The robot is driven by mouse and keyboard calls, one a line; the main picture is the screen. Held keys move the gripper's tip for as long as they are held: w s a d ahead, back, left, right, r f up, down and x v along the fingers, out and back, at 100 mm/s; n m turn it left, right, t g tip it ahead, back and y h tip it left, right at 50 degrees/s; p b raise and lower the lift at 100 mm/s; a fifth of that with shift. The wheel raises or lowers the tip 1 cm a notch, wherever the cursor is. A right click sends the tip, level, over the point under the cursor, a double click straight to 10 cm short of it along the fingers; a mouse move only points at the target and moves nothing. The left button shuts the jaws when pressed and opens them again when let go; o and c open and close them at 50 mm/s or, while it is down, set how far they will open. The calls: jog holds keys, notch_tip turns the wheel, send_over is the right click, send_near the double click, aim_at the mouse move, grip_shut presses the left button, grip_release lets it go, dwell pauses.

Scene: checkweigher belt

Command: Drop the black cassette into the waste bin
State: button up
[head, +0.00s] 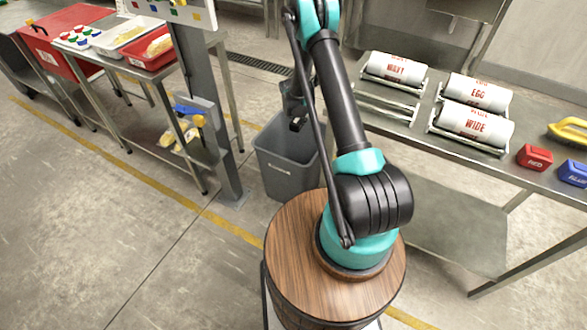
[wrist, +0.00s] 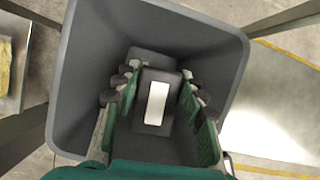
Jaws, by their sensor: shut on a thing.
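The black cassette (wrist: 156,102), with a white label on its face, is held between the two green fingers of my gripper (wrist: 157,98) in the wrist view. My gripper is shut on it. The grey waste bin (wrist: 85,85) surrounds the cassette and fingers in the wrist view, with its floor below. In the head view the bin (head: 288,175) stands on the floor beyond my base, and my gripper (head: 297,122) is over its opening. A small dark part of the cassette shows there; the rest is hard to make out.
A steel table (head: 390,120) on the right holds white labelled rolls in racks, plus red, blue and yellow items. A grey post (head: 225,150) stands left of the bin.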

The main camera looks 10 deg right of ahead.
jog(key=shift+f, duration=0.35)
jog(key=o, duration=1.3)
jog(key=v, duration=1.2)
jog(key=shift+a, duration=0.1)
